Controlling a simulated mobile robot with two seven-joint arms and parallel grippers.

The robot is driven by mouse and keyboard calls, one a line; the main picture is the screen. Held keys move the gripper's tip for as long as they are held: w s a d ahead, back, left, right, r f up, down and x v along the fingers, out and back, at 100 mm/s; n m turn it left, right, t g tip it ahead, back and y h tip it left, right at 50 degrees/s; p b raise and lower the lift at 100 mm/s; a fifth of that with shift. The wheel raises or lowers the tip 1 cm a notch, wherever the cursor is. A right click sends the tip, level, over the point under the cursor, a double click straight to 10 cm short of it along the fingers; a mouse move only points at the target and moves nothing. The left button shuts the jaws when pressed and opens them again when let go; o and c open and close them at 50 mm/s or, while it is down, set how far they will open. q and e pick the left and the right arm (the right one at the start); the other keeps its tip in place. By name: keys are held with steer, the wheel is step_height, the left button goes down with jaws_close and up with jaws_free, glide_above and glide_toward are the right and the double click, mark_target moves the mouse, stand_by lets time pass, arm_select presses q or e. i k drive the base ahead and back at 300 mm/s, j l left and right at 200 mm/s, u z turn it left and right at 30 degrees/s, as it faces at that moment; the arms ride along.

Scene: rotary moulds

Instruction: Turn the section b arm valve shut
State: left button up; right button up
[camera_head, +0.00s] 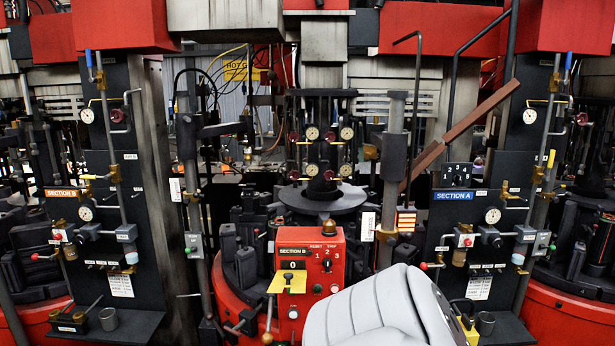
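The section B panel (150,230) is a dark upright board at the left with an orange "SECTION B" label (62,193). A red control box (338,262), also marked section B, stands at the centre with knobs and a yellow plate (288,282). Neither gripper shows.
A grey-white rounded part, apparently mine, fills the bottom centre-right and hides the box's lower right. The section A panel (515,215) stands at the right with similar valves. A dark round mould table (322,200) and posts lie between the panels. A shelf (140,325) juts out below section B.

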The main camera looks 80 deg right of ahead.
mark_target(329, 175)
steer(key=z, duration=2.7)
steer(key=i+j+z, duration=0.4)
steer(key=j, duration=0.3)
steer(key=i+j+z, duration=0.45)
steer(key=j, duration=0.4)
